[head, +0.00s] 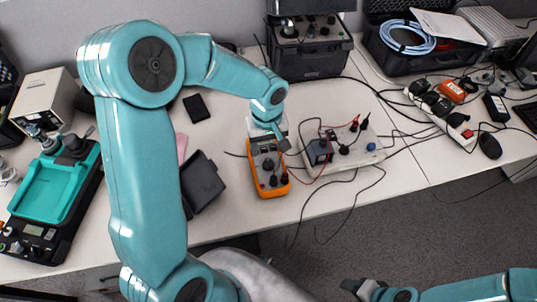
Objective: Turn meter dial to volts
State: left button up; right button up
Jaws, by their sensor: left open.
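The meter (268,166) is an orange handheld unit with a dark dial (273,180) on its lower face. It lies on the white bench in the middle of the head view. My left gripper (275,137) is over the meter's upper end, above the dial in the picture, and is open. It partly hides the top of the meter and its display. The dial's pointer setting is too small to read. My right gripper (360,288) is at the bottom edge, over the floor and away from the bench; its jaws are too small and dark to judge.
A white board (345,160) with red and black leads lies right of the meter. A black case (203,181) lies to its left. A teal tray device (50,190) stands at far left. Power strips (440,112) and an open case of blue cable (408,36) are at right.

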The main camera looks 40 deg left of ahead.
aim_at(268, 159)
pick_arm(q)
notch_tip(268, 159, down, 5)
jog(key=shift+s+d+r, duration=0.1)
jog(key=shift+s+r, duration=0.05)
jog(key=shift+f, duration=0.7)
jog(key=c, duration=1)
